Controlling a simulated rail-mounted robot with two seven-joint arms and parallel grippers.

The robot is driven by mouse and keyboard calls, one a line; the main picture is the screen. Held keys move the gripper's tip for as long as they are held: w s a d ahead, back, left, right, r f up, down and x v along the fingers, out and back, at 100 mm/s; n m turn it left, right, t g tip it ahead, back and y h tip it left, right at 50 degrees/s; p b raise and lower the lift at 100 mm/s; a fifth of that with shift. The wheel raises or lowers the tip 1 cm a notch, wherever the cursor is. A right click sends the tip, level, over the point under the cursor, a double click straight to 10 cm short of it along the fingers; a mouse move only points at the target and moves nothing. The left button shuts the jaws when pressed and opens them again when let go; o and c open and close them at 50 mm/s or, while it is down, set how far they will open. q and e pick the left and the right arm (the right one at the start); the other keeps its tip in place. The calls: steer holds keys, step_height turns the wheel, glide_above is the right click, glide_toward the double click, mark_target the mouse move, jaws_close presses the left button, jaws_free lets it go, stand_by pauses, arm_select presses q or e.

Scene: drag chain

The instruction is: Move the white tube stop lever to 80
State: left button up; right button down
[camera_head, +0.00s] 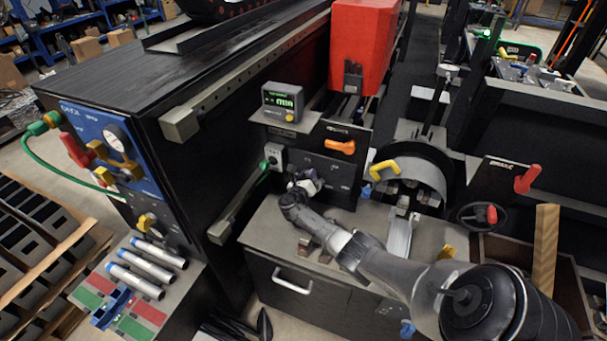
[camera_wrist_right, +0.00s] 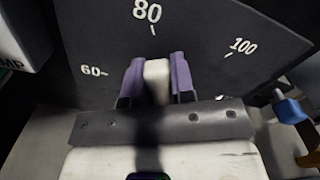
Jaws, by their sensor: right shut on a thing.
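The white stop lever (camera_wrist_right: 157,80) shows in the right wrist view between the two purple fingers of my right gripper (camera_wrist_right: 158,78), which is shut on it. Behind it is a dark scale plate (camera_wrist_right: 200,50) with white marks. The 80 mark (camera_wrist_right: 147,12) is almost straight above the lever, the 60 mark (camera_wrist_right: 92,71) is to its left and the 100 mark (camera_wrist_right: 243,46) to its right. In the head view my right gripper (camera_head: 306,183) is at the dark front panel (camera_head: 338,171); the lever is hard to make out there. My left gripper is not in view.
A display box (camera_head: 283,102) and an orange handle (camera_head: 340,147) sit above my right gripper. A yellow handle (camera_head: 384,168) is to the right. A blue-tipped knob (camera_wrist_right: 290,110) stands right of the gripper in the wrist view. A grey bench top (camera_head: 265,228) lies below.

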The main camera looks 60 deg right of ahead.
stand_by(0.3)
steer(key=c, duration=1)
jaws_free()
steer(key=shift+o, duration=0.2)
steer(key=shift+a, duration=0.1)
steer(key=shift+a, duration=0.3)
steer(key=a+p, duration=0.3)
steer(key=a, duration=1)
steer(key=shift+s+p, duration=0.4)
steer(key=shift+s, duration=0.05)
